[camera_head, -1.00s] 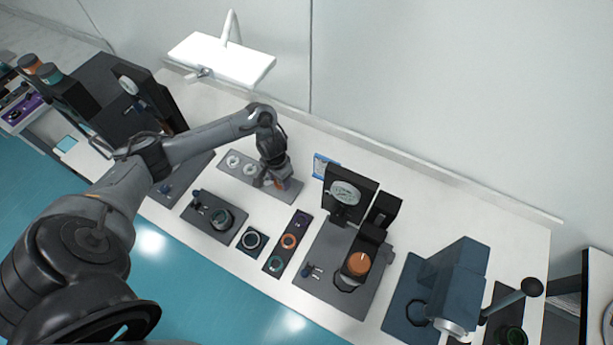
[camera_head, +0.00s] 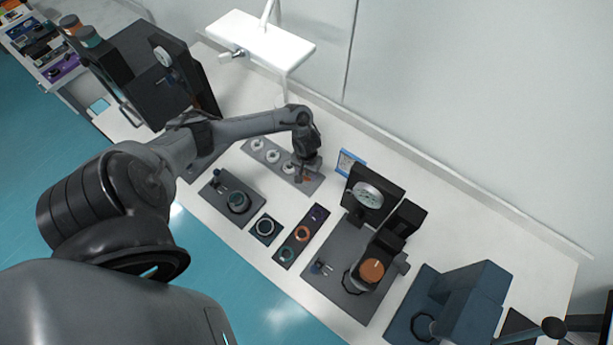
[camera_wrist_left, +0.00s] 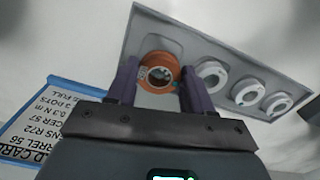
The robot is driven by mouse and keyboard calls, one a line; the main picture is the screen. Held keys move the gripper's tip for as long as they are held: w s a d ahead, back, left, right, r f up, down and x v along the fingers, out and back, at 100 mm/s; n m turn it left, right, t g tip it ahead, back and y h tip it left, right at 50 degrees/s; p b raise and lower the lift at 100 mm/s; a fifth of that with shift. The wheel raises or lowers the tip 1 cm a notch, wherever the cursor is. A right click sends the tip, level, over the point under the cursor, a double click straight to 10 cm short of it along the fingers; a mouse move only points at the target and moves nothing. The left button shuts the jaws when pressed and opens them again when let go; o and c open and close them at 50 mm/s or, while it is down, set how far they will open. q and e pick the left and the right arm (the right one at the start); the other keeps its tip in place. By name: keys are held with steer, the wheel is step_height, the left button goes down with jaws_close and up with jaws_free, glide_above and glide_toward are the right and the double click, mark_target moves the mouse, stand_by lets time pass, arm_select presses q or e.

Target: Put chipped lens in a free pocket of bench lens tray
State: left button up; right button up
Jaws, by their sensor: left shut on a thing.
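My left gripper (camera_head: 305,177) is over the right end of a long grey tray (camera_head: 316,187) on the bench. In the left wrist view its purple fingers (camera_wrist_left: 158,72) are shut on an orange-rimmed lens (camera_wrist_left: 158,82). The lens is over or at the end pocket of the tray, which also shows there (camera_wrist_left: 205,42); I cannot tell whether it touches the tray. Three white-rimmed pieces sit in a row in the tray's other pockets, one of them beside the gripper (camera_wrist_left: 211,74). A chip on the lens cannot be made out. My right gripper is out of view.
A blue-edged card (camera_head: 349,162) lies just right of the tray. A dark gauge stand (camera_head: 373,191) stands further right. In front are a dark strip with coloured rings (camera_head: 301,234), a small ring plate (camera_head: 265,228) and a dark fixture (camera_head: 238,202).

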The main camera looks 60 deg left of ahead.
mark_target(306, 174)
arm_select(q)
steer(key=shift+f+b, duration=0.3)
steer(key=shift+f, duration=1.3)
steer(key=shift+f, duration=0.15)
steer(key=o, duration=0.8)
steer(key=shift+c, duration=0.2)
steer(key=shift+r, duration=0.3)
step_height(306, 174, up, 12)
steer(key=p, duration=0.2)
steer(key=shift+p, duration=0.35)
steer(key=shift+f, duration=0.15)
